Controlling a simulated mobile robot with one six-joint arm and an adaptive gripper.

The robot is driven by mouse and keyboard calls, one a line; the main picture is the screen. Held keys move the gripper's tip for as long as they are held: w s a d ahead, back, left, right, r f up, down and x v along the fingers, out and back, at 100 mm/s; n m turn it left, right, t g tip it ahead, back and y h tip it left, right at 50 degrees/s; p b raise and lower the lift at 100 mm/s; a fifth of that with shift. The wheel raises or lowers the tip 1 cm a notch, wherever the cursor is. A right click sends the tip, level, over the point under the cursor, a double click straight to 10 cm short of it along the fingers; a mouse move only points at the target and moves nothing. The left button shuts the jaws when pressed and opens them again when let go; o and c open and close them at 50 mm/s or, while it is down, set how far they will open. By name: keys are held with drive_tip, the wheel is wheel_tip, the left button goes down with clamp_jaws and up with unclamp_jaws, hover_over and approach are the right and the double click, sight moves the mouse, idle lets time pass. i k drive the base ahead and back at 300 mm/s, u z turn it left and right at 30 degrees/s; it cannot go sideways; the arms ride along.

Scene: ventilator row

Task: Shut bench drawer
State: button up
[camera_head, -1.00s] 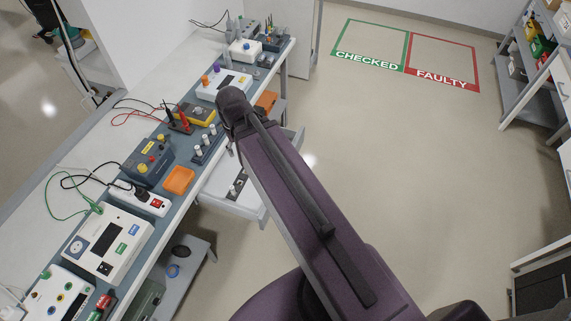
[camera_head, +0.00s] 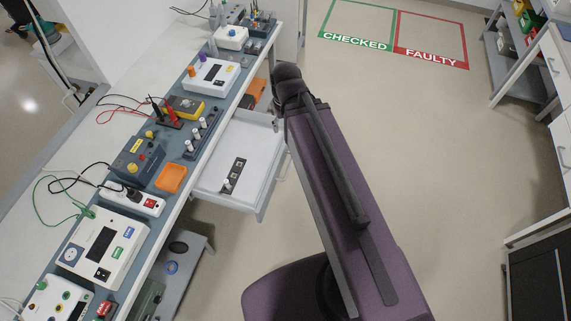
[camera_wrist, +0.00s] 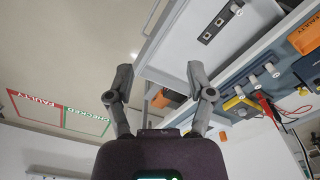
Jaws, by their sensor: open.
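The bench drawer (camera_head: 207,171) stands pulled out from under the bench top, with a dark slotted strip and a small white-topped piece inside. In the wrist view the drawer (camera_wrist: 184,35) is at the top, its front to the left. My gripper (camera_wrist: 158,73) is open and empty, its two fingers apart on either side of the drawer's near corner in the picture; I cannot tell whether either touches it. In the head view my arm reaches up to the right of the drawer and hides the gripper.
The bench (camera_head: 180,212) carries test devices, cables and an orange tray (camera_head: 171,178). A lower shelf (camera_head: 190,262) is beneath it. Floor is clear to the right, with green CHECKED (camera_head: 356,43) and red FAULTY (camera_head: 432,57) zones. Shelving (camera_head: 520,80) and a cabinet (camera_head: 556,90) stand at the right.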

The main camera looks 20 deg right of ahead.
sight(248, 153)
drive_tip(key=z, duration=0.05)
drive_tip(key=k, duration=1.3)
drive_tip(key=z, duration=0.2)
drive_tip(key=i, duration=0.9)
drive_tip(key=u, duration=0.3)
